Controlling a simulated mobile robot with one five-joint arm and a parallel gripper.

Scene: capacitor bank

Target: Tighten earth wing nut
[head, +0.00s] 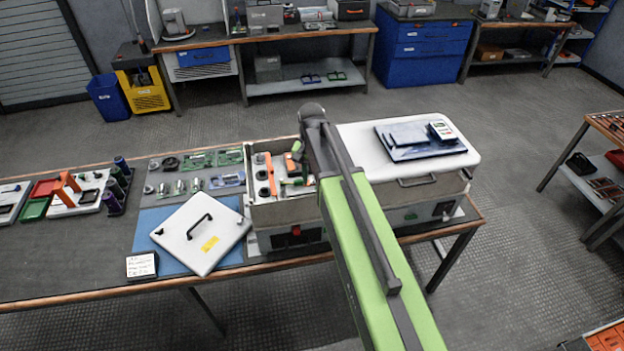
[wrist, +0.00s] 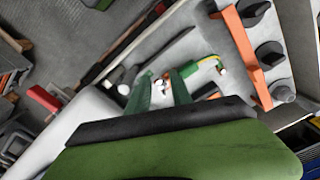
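My gripper (wrist: 161,84) has two dark green fingers, which stand apart in the wrist view. A small silvery piece, apparently the earth wing nut (wrist: 159,83), shows in the gap between them; I cannot tell whether either finger touches it. A green-yellow earth lead (wrist: 207,61) with a pale end lies just right of the fingers. In the head view my green arm reaches over the open grey cabinet (head: 288,236), and its end hides part of the inside. The wing nut cannot be made out there.
An orange bar (wrist: 240,45) stands beside several black knobs (wrist: 269,53) inside the cabinet. The removed lid (head: 200,234) lies on a blue mat at left. A white top (head: 350,135) carries a tray with a meter (head: 442,130) at right.

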